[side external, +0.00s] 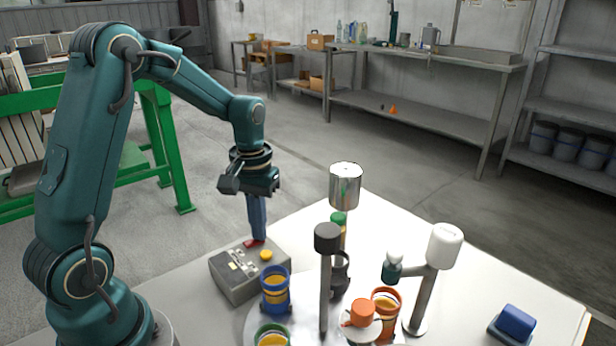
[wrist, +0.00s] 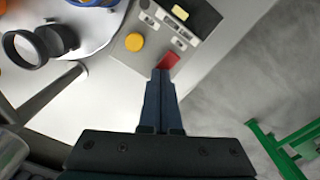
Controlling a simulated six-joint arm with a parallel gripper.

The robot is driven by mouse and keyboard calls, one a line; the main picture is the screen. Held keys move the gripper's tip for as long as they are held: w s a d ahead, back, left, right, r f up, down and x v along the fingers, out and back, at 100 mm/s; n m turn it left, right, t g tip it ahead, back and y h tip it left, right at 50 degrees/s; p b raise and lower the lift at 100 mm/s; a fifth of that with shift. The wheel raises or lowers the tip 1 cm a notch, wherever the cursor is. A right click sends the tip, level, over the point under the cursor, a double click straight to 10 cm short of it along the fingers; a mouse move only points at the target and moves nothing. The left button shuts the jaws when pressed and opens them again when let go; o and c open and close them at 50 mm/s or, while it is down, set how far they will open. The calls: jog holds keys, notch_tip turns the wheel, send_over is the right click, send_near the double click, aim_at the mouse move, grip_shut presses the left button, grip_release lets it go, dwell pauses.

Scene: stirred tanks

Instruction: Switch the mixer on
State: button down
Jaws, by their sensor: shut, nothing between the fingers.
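A grey control box (side external: 232,284) sits on the white table, and it also shows in the wrist view (wrist: 128,58). On its top are a round yellow button (wrist: 134,42), a red control (wrist: 168,61) and small light-coloured switches or labels (wrist: 162,20). My gripper (side external: 256,238) points down, shut and empty, with its fingertips at the red control. In the wrist view the fingertips (wrist: 160,74) partly cover the red control's near edge; I cannot tell whether they touch it. Mixer posts carry a black head (side external: 327,238), a silver head (side external: 345,186) and a white head (side external: 445,245).
A blue-rimmed cup (side external: 275,302) stands close to the box's right. An orange-rimmed cup (side external: 387,300) and a green-rimmed cup (side external: 271,333) are near the posts. A blue block (side external: 516,322) lies at the table's right. A green frame (side external: 165,150) stands behind my arm.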

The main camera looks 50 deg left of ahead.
notch_tip(320, 180, up, 7)
dwell(0.8)
jog(key=s+d+r+m+t, duration=0.3)
jog(key=s+d+r, duration=0.1)
jog(key=d+r, duration=0.25)
jog(key=s+d+f+m+t, duration=0.2)
jog(key=s+d+f+m, duration=0.1)
jog(key=s, duration=0.4)
jog(key=shift+s+d+f+t, duration=0.2)
jog(key=shift+d+t, duration=0.1)
jog(key=shift+d, duration=0.35)
